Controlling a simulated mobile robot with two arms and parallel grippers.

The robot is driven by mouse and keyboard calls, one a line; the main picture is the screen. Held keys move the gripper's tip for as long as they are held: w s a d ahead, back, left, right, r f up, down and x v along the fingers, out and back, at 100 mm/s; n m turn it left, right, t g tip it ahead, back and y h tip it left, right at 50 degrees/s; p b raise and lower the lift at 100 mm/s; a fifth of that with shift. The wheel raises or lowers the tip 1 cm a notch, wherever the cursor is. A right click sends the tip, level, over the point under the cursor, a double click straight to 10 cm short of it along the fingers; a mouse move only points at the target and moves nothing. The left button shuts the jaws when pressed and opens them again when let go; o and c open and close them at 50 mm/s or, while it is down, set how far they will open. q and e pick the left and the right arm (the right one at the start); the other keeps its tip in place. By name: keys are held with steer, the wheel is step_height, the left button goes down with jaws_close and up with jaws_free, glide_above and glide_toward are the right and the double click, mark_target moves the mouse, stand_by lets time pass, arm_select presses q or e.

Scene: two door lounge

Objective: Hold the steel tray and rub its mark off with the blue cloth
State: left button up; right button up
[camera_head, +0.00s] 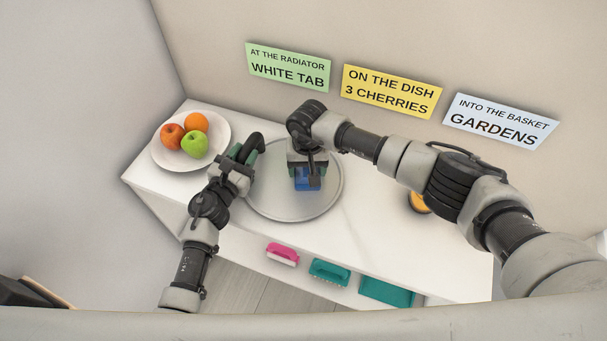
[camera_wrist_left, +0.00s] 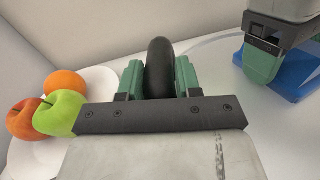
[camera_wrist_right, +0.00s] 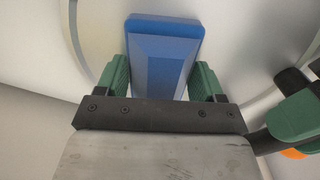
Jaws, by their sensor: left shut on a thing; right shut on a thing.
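The round steel tray (camera_head: 290,210) lies on the white counter. My left gripper (camera_head: 246,157) is shut on the tray's black handle (camera_wrist_left: 160,68) at its left side. My right gripper (camera_head: 308,168) is above the middle of the tray, pointing down, shut on the blue cloth (camera_wrist_right: 162,60), which looks like a stiff blue block. The cloth also shows at the right of the left wrist view (camera_wrist_left: 290,82). It is low over the tray; I cannot tell for sure whether it touches. No mark is visible on the bare steel; the part under the cloth and gripper is hidden.
A white plate (camera_head: 160,158) with fruit stands left of the tray. An orange round thing (camera_head: 418,203) is partly hidden behind my right arm. A pink brush (camera_head: 282,253), a teal brush (camera_head: 329,271) and a teal item (camera_head: 387,291) are along the counter's front. Signs hang on the wall.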

arm_select(q)
steer(key=shift+f, duration=0.15)
arm_select(e)
steer(key=w, duration=0.1)
steer(key=w+d, duration=0.1)
steer(key=w, duration=0.1)
steer(key=shift+d, duration=0.2)
steer(key=shift+r, duration=4)
arm_select(q)
steer(key=o, duration=0.9)
steer(key=shift+o, duration=0.2)
